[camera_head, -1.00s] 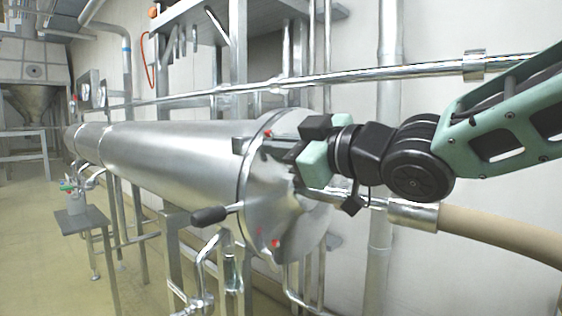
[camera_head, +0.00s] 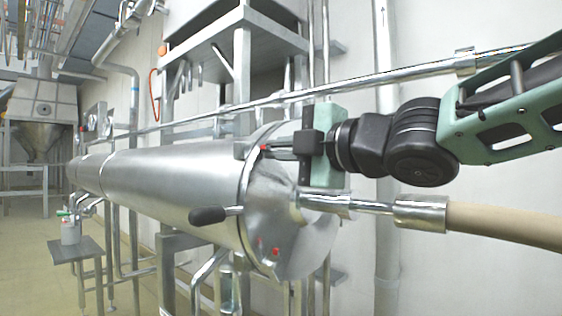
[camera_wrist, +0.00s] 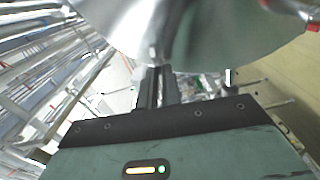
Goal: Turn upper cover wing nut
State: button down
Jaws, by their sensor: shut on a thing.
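The steel cylinder's round end cover (camera_head: 285,225) faces right in the head view; its curved edge also fills the top of the wrist view (camera_wrist: 205,30). The upper cover wing nut sits at the cover's top left rim, by a small red mark (camera_head: 263,148), and is mostly hidden by my fingers. My gripper (camera_head: 278,150) reaches in from the right with its fingers at that spot. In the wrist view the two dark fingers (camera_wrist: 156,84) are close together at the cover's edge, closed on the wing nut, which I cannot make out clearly.
A black-knobbed handle (camera_head: 208,215) sticks out left of the cover. A beige hose (camera_head: 500,222) joins the cover below my arm. A steel rail (camera_head: 400,78) runs above. A small table (camera_head: 75,249) stands left on open floor.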

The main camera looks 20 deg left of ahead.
jog(key=shift+f+n+b, duration=0.1)
jog(key=shift+n+b, duration=0.45)
jog(key=shift+n, duration=0.45)
jog(key=c, duration=1.6)
grip_release()
jog(key=shift+d, duration=0.1)
jog(key=p+v, duration=0.1)
jog(key=v, duration=1.6)
jog(key=shift+s+d, duration=0.1)
jog(key=shift+s, duration=0.05)
